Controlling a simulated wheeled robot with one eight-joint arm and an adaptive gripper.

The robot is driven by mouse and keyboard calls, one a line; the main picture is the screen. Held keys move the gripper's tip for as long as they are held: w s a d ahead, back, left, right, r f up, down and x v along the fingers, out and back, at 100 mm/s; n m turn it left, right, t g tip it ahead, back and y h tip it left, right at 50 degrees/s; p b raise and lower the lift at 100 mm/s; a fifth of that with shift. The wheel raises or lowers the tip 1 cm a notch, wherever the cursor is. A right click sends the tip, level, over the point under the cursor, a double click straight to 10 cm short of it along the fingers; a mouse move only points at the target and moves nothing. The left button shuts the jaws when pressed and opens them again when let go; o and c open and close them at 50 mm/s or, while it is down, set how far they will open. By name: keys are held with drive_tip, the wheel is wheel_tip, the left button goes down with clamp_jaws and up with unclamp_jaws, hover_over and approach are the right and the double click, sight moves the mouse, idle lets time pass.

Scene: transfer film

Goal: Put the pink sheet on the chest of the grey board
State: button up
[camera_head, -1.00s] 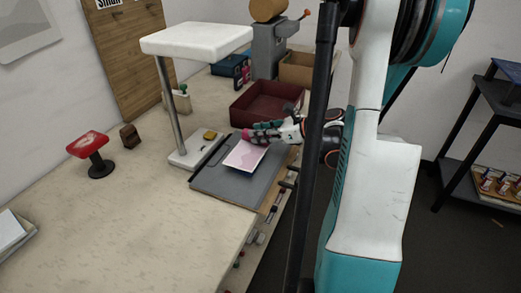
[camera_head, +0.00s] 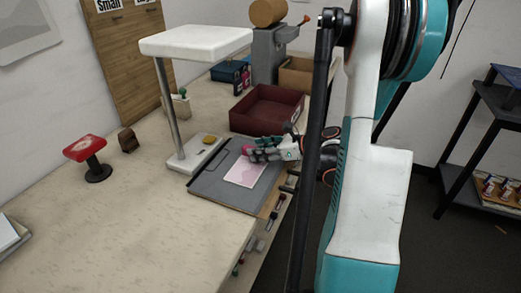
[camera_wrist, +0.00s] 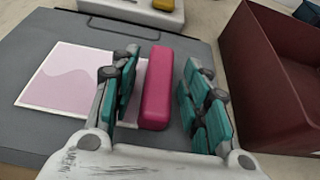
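The pale pink sheet (camera_head: 244,173), with a wavy darker pattern, lies flat on the grey board (camera_head: 213,187); it also shows in the wrist view (camera_wrist: 68,75). A magenta bar (camera_wrist: 157,88) stands along the sheet's right side in the wrist view, covering that edge; I cannot tell whether it is joined to the sheet. My gripper (camera_wrist: 161,60) is open, with its teal-padded fingers on both sides of the bar and narrow gaps between. In the head view my gripper (camera_head: 254,152) is low over the board's far right part, hiding part of the sheet.
A dark red open box (camera_head: 266,110) stands just behind the board. A white-topped stand (camera_head: 197,42) rises at the board's left, its base touching or close to it. A red-topped stool-like item (camera_head: 85,148) is further left.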

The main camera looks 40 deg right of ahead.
drive_tip(key=shift+r, duration=0.15)
drive_tip(key=shift+s+d+r+p, duration=0.15)
drive_tip(key=shift+s+p, duration=0.1)
drive_tip(key=shift+p, duration=0.05)
drive_tip(key=p+v, duration=0.3)
drive_tip(key=v, duration=0.8)
drive_tip(key=shift+s, duration=0.15)
